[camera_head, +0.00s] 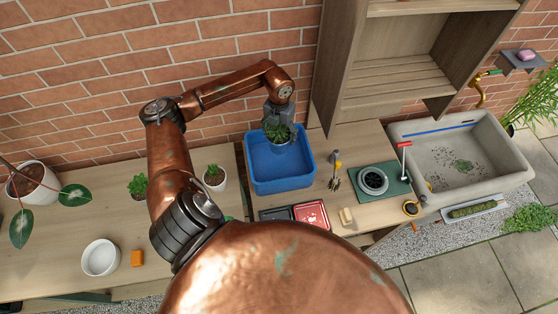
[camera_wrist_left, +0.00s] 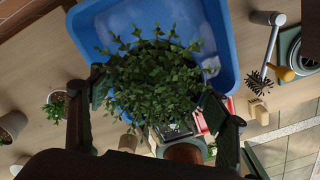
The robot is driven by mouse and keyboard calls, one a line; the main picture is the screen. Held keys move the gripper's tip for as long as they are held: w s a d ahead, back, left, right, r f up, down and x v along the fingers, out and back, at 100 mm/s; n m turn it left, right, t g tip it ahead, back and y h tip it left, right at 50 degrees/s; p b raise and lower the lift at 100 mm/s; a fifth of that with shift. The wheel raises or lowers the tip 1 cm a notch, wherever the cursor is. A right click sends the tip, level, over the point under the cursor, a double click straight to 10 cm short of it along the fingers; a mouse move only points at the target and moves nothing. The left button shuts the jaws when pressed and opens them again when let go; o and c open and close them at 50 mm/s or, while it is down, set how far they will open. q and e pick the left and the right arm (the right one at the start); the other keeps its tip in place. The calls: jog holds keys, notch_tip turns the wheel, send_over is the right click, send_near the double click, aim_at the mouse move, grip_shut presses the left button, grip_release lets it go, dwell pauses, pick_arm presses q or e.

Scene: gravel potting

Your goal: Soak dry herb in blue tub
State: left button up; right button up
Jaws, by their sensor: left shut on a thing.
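The blue tub (camera_head: 259,180) stands on the wooden bench against the brick wall. My left gripper (camera_head: 279,118) reaches down over the tub and is shut on the herb (camera_head: 279,132), a leafy green plant in a grey-blue pot. The pot is within the tub's outline; I cannot tell whether it touches the bottom or any water. The blue tub (camera_wrist_left: 205,25) shows behind the leaves. My right gripper is not in view.
Small potted plants (camera_head: 214,178) stand left of the tub. A hand fork (camera_head: 335,180), a red tray (camera_head: 311,214) and a green mat with a round strainer (camera_head: 373,180) lie to its right. A wooden shelf (camera_head: 395,75) rises behind. A stone sink (camera_head: 455,150) is at the far right.

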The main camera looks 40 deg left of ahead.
aim_at(279, 136)
pick_arm(q)
jog(key=shift+r, duration=0.1)
jog(key=shift+r+p, duration=0.65)
jog(key=shift+r, duration=0.8)
